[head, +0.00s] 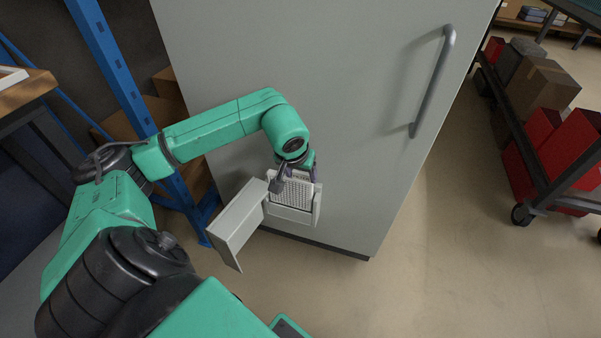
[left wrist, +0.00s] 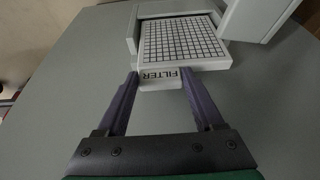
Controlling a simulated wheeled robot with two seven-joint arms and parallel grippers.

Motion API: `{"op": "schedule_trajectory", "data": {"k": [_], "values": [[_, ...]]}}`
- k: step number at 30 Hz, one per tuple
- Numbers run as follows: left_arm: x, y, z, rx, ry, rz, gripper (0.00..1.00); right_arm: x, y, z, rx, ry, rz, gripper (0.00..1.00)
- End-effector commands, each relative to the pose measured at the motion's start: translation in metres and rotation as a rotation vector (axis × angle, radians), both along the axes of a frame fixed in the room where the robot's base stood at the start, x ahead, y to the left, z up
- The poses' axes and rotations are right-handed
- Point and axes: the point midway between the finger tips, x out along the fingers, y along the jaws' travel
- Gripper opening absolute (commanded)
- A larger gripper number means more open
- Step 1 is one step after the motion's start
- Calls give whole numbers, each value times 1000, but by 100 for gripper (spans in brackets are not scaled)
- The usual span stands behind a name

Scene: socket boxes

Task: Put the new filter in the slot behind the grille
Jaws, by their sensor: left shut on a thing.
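The filter (head: 292,192) is a pale panel with a dark square grid; its grid face also shows in the left wrist view (left wrist: 182,41). Its tab, labelled FILTER (left wrist: 160,76), lies between the fingertips of my left gripper (head: 297,171), which is shut on it. The filter stands at the light grey slot housing (head: 290,214) low on the cabinet front, with housing walls beside its far part. I cannot tell how deep it sits. The grille (head: 234,222) is swung open to the left of the housing. My right gripper is not in view.
The large grey-green cabinet (head: 330,90) has a long bar handle (head: 433,82) at upper right. A blue rack post (head: 112,65) stands left of it. A dark cart (head: 530,175) with boxes and red bins is at right. The floor between is clear.

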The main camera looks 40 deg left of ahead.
Motion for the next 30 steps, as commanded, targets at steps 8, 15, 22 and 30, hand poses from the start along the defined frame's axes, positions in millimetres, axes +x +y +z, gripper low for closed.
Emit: {"op": "schedule_trajectory", "data": {"k": [8,15,22,30], "values": [[0,0,-20,1,0,0,20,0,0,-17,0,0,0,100],[0,0,-38,1,0,0,20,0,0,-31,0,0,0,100],[0,0,-52,1,-1,0,20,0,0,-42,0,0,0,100],[0,0,-51,0,0,0,92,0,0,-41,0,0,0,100]]}}
